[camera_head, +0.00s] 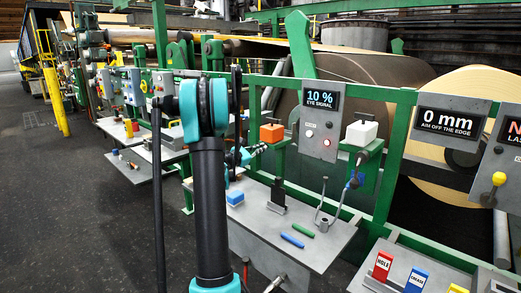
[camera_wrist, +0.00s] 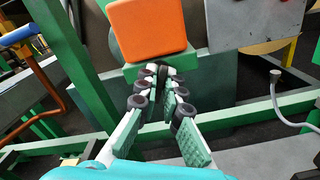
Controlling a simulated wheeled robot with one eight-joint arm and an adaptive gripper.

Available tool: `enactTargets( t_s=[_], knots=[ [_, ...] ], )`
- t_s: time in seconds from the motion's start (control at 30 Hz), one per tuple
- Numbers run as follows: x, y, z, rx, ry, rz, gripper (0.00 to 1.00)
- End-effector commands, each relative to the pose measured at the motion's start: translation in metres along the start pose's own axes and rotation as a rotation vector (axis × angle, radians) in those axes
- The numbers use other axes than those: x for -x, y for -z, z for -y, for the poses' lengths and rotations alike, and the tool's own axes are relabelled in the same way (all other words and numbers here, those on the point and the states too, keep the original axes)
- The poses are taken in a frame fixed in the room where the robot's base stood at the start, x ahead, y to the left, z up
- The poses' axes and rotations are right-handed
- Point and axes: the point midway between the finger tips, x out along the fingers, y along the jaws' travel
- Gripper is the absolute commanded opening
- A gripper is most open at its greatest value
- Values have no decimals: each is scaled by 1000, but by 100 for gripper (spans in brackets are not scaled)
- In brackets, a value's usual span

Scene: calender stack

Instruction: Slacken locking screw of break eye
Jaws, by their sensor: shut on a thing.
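An orange block-shaped head (camera_head: 271,133) sits on a green bracket on the green frame, and it fills the upper middle of the wrist view (camera_wrist: 147,27). It appears to be the break eye. My gripper (camera_wrist: 161,80) has its fingertips together on a small dark part (camera_wrist: 162,72) just below the orange block, at the green bracket. This part looks like the locking screw, but the fingertips hide most of it. In the head view my gripper (camera_head: 258,148) is beside the lower left of the orange block, small and partly hidden by my arm.
A grey panel (camera_head: 320,118) reads "10 % EYE SIGNAL". A white box (camera_head: 361,132) stands on a bracket right of it. A grey shelf (camera_head: 325,247) below carries a blue block (camera_head: 235,197), a blue rod (camera_head: 291,240) and a green rod (camera_head: 303,228). Green frame bars surround my gripper.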

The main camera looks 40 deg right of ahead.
Motion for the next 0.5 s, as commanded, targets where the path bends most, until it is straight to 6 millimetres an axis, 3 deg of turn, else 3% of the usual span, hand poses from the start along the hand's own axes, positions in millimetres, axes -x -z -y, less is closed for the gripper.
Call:
enactTargets(
  t_s=[0.5],
  knots=[
    [0, 1, 0, 95, 1, -2, 0]
  ],
)
